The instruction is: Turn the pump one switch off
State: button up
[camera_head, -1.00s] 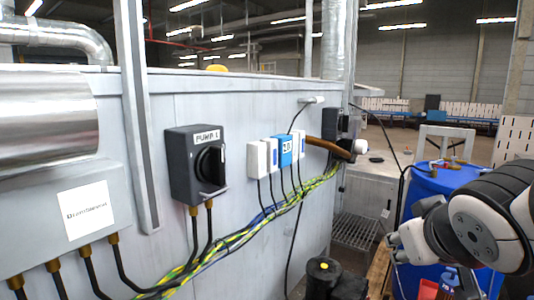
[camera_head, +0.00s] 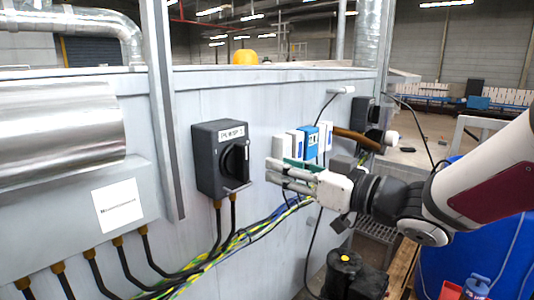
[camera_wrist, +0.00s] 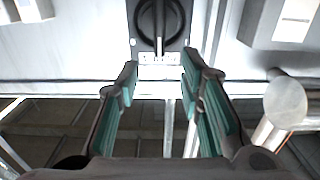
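The pump one switch is a dark grey box (camera_head: 221,158) with a white label, mounted on the pale wall panel. Its round black knob (camera_head: 235,162) faces right toward my arm. In the wrist view the knob (camera_wrist: 160,22) shows at the top centre, with its grip bar lined up along the picture's vertical. My gripper (camera_head: 268,172) is to the right of the knob, with a small gap between fingertips and knob. In the wrist view the two teal-padded fingers (camera_wrist: 158,72) are apart with nothing between them.
Blue and white modules (camera_head: 308,142) sit on the wall just behind my gripper. Black cables and a yellow-green wire bundle (camera_head: 265,226) run below the switch. A blue barrel (camera_head: 440,272) stands at the right. A black pump-like unit (camera_head: 350,275) is low in front.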

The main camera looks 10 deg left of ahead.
aim_at(246, 156)
jog(key=b+x, duration=0.1)
jog(key=x, duration=1.1)
jog(key=shift+w, duration=0.1)
grip_shut()
